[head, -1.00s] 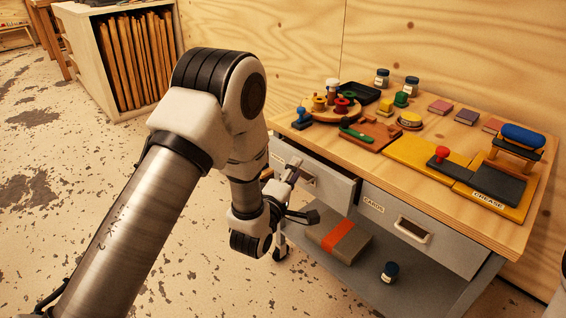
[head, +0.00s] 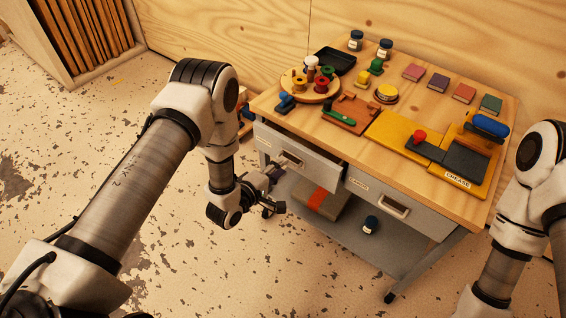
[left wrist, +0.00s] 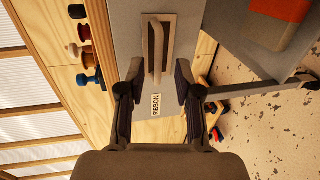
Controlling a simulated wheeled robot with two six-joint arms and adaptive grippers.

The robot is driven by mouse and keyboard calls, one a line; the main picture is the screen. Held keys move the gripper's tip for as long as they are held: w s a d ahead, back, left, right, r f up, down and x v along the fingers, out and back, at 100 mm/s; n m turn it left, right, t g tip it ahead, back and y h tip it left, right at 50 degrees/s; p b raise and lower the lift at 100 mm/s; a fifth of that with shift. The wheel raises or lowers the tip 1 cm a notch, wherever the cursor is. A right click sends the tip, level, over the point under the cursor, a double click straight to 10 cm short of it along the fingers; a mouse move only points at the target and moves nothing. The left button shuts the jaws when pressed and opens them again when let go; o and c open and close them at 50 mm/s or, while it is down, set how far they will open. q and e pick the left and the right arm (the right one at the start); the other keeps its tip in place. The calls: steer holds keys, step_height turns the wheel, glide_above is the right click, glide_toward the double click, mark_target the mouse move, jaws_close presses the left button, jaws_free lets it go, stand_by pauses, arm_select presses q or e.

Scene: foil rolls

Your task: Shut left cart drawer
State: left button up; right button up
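In the left wrist view the drawer front (left wrist: 133,20) carries a RIBBON label and the handle (left wrist: 157,48) appears between my fingers. My left gripper (head: 277,190) is open and empty in front of the drawer; it also shows in the left wrist view (left wrist: 157,78). I cannot tell whether it touches the handle. My right arm shows at the right edge, its gripper out of view.
The right drawer (head: 400,208), labelled CARDS, looks shut. Spools, pads and small books stand on the wooden top (head: 345,85). The floor left of the cart is mostly clear.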

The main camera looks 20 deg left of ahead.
mark_target(293, 156)
arm_select(q)
steer(key=shift+x, duration=1.15)
steer(key=shift+c, duration=0.4)
jaws_close()
steer(key=x, duration=0.1)
steer(key=b+x, duration=0.1)
steer(key=x, duration=0.1)
steer(key=shift+w+d+r, duration=0.2)
steer(key=shift+w+r, duration=0.05)
steer(key=shift+w, duration=0.05)
steer(key=shift+w+r, duration=0.15)
steer(key=shift+w, duration=0.05)
steer(key=shift+r, duration=0.1)
